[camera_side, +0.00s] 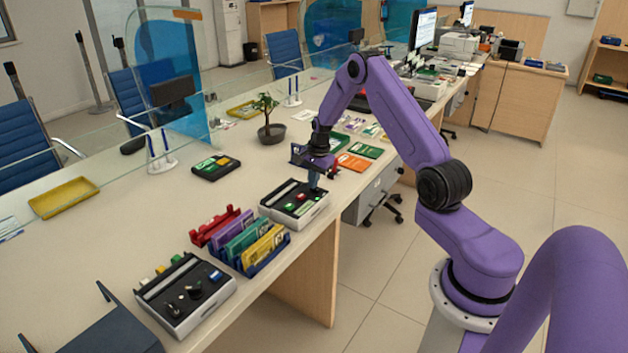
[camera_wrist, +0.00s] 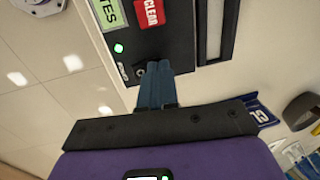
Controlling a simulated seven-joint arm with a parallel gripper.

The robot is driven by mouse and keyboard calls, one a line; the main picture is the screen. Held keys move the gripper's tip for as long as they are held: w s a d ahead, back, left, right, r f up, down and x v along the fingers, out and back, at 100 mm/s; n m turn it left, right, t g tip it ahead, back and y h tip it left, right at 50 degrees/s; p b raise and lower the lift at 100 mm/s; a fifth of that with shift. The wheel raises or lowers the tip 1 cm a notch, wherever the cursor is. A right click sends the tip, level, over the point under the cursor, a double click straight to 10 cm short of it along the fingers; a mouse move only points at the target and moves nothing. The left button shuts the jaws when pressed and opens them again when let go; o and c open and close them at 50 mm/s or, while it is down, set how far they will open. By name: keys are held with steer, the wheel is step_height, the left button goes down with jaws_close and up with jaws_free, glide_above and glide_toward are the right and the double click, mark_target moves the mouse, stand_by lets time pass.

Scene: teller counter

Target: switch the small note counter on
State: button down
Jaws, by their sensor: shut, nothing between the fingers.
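The small note counter (camera_side: 283,203) is a pale box with a black top, near the counter's right edge in the side view. In the wrist view its black top (camera_wrist: 178,50) carries a green label ending in "TES" (camera_wrist: 109,13), a red CLEAR button (camera_wrist: 149,12) and a glowing green light (camera_wrist: 118,48). A small round dark part (camera_wrist: 140,72) sits close by my fingertips.
A blue rack of coloured folders (camera_side: 262,250) stands close in front of the note counter. Another device with knobs (camera_side: 185,295) is nearer. A black terminal (camera_side: 215,167), a potted plant (camera_side: 268,118) and green and orange cards (camera_side: 357,161) lie behind.

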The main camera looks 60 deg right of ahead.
mark_target(320, 190)
steer(key=shift+s, duration=0.2)
steer(key=shift+s+r, duration=0.1)
steer(key=shift+s, duration=0.55)
step_height(320, 190, up, 14)
steer(key=s, duration=0.2)
stand_by(0.3)
steer(key=shift+w, duration=0.6)
steer(key=f, duration=0.4)
steer(key=w+f, duration=0.1)
steer(key=f, duration=0.4)
steer(key=w+f, duration=0.1)
steer(key=f, duration=0.4)
steer(key=shift+w, duration=0.1)
